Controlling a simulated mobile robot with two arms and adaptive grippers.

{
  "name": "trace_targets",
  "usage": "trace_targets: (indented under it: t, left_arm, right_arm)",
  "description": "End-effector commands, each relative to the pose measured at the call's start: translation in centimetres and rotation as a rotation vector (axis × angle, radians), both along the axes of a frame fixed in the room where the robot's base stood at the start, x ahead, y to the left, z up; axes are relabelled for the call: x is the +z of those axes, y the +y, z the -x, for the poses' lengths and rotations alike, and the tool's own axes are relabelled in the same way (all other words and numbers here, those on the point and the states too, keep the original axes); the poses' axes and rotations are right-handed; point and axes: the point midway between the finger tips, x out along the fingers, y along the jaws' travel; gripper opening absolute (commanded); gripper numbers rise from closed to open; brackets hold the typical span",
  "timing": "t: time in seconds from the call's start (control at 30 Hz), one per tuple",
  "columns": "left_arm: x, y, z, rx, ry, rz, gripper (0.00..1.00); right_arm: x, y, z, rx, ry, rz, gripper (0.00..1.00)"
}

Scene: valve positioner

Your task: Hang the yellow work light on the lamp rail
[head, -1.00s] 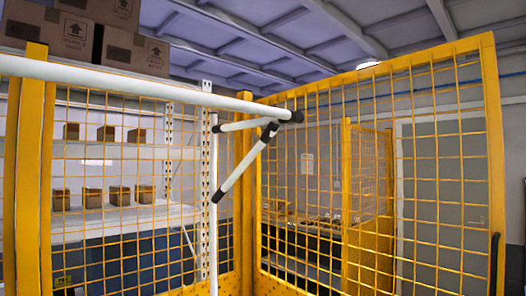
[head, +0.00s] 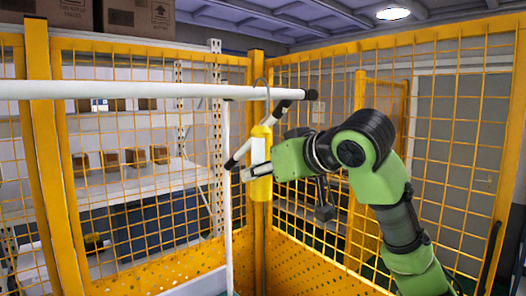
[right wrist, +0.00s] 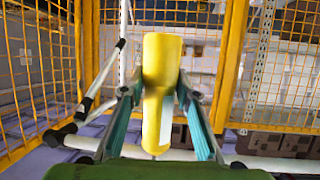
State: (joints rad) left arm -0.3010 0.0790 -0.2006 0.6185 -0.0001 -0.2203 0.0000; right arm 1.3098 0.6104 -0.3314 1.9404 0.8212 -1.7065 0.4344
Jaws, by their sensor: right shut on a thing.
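The yellow work light (head: 260,188) hangs upright in my right gripper (head: 254,172), a yellow cylinder with a thin grey hook (head: 265,84) above it. In the right wrist view the light (right wrist: 161,85) sits between the two fingers (right wrist: 160,100), which are shut on it. The white lamp rail (head: 130,89) runs across the head view from the left to a black end cap. The hook overlaps the rail near that end and its top shows above it; I cannot tell whether it rests on the rail. My left gripper is not in view.
A white post (head: 227,200) and a slanted brace with black ends (head: 243,150) stand close beside the light. Yellow mesh fence panels (head: 440,150) surround the spot. Shelves with small boxes (head: 110,160) and large cartons (head: 140,16) are behind the fence.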

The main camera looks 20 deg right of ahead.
Motion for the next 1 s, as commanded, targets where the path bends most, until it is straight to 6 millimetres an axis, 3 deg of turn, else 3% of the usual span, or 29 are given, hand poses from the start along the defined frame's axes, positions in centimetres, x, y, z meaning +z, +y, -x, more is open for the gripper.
trace_targets:
  t: [0.03, 0.17, 1.0]
  left_arm:
    - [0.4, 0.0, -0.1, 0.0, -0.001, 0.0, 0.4]
    - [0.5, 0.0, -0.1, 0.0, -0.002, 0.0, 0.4]
    - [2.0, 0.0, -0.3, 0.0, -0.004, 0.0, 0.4]
  right_arm:
    - [1.2, -0.1, 0.1, -0.014, -0.005, 0.0, 0.01]
    - [1.9, -0.3, 0.1, -0.032, -0.001, 0.0, 0.01]
    - [2.0, 1.7, -5.5, -0.033, -0.001, -0.001, 0.01]
